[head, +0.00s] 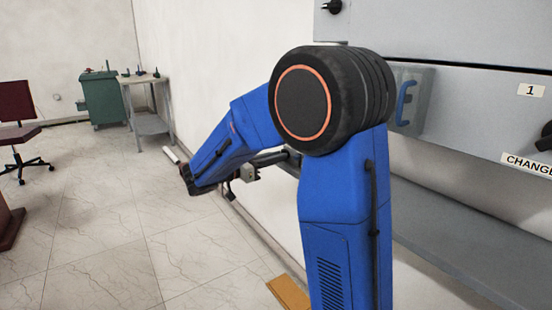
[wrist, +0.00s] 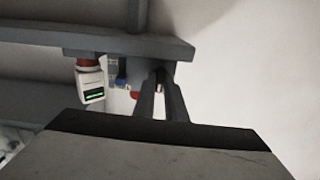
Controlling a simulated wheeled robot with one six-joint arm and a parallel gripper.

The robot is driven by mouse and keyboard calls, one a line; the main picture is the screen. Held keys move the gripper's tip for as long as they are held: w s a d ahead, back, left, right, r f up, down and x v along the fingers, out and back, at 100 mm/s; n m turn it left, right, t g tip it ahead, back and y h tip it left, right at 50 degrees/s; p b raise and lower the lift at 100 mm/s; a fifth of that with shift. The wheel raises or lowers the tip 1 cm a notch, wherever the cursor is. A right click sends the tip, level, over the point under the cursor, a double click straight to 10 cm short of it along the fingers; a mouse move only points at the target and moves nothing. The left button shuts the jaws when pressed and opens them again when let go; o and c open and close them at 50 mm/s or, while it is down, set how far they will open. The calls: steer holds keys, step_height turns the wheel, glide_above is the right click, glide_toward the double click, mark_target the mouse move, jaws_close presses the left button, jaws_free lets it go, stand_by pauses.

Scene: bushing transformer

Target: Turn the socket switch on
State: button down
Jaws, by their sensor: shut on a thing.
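In the wrist view, the two dark fingers of my gripper (wrist: 161,84) point up and are close together. A small pale part (wrist: 159,86) shows between their tips, and my gripper is shut on it. It sits just below the edge of a grey ledge. I cannot tell whether this part is the socket switch, as the fingers hide most of it. In the head view, my blue arm bends down to the left beside the wall, and the gripper is hard to make out.
A grey cabinet (head: 455,105) is at right. A table (head: 146,80) and red chair (head: 17,105) stand far left. The floor between is clear.

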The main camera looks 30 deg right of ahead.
steer(key=shift+f, duration=0.1)
steer(key=c, duration=2.1)
jaws_free()
steer(key=shift+a, duration=0.15)
steer(key=a, duration=1.7)
steer(key=shift+s+a, duration=0.1)
steer(key=shift+s, duration=0.2)
